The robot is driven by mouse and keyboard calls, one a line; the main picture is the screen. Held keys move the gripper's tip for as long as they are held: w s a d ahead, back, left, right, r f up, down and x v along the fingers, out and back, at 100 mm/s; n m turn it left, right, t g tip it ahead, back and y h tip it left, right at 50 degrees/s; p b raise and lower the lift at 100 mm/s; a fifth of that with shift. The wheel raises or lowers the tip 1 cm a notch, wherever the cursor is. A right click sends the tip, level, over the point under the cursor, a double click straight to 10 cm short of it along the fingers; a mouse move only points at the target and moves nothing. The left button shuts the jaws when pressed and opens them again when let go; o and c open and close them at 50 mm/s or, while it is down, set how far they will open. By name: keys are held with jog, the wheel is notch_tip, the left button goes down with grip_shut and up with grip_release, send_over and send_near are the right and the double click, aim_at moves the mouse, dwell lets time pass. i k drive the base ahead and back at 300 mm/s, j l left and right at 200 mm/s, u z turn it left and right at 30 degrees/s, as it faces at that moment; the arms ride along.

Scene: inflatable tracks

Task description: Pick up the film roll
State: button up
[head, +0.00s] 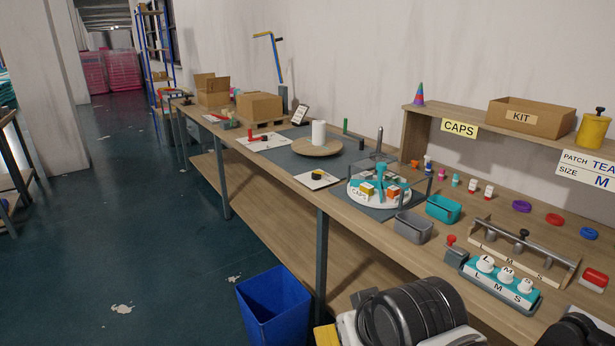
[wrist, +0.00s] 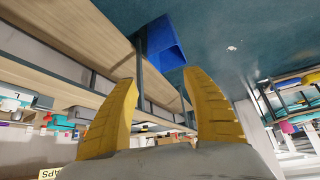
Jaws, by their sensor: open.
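A white upright roll (head: 318,133), which looks like the film roll, stands on a round wooden disc (head: 300,150) on the long workbench. My gripper (wrist: 159,77) shows two yellow fingers spread apart in the wrist view, with nothing between them. It is well away from the roll. The wrist view is tilted and shows the bench edge, floor and blue bin beyond the fingers. I cannot make out the roll there.
A blue bin (head: 273,308) stands on the floor before the bench; it also shows in the wrist view (wrist: 165,45). A caps carousel (head: 357,193) and grey tray (head: 413,227) sit nearer than the roll. Cardboard boxes (head: 259,107) stand farther back. Floor at left is clear.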

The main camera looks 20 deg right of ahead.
aim_at(318, 126)
jog(key=i+j+u, duration=0.95)
jog(key=i+u, duration=0.25)
jog(key=i, duration=0.2)
jog(key=i+z, duration=0.25)
jog(key=i, duration=0.25)
jog(key=i+z, duration=0.3)
jog(key=i, duration=0.2)
jog(key=i+j+z, duration=0.25)
jog(key=i, duration=0.25)
jog(key=i+j+z, duration=0.25)
jog(key=i, duration=0.25)
jog(key=i+l+z, duration=0.3)
jog(key=z, duration=0.2)
jog(key=i+l+z, duration=0.15)
jog(key=i+z, duration=0.65)
jog(key=z, duration=0.15)
jog(key=i+j+z, duration=0.15)
jog(key=i+z, duration=0.35)
jog(key=i+j+z, duration=0.25)
jog(key=z, duration=0.25)
jog(key=i+j+z, duration=0.15)
jog(key=i, duration=0.25)
jog(key=j, duration=0.1)
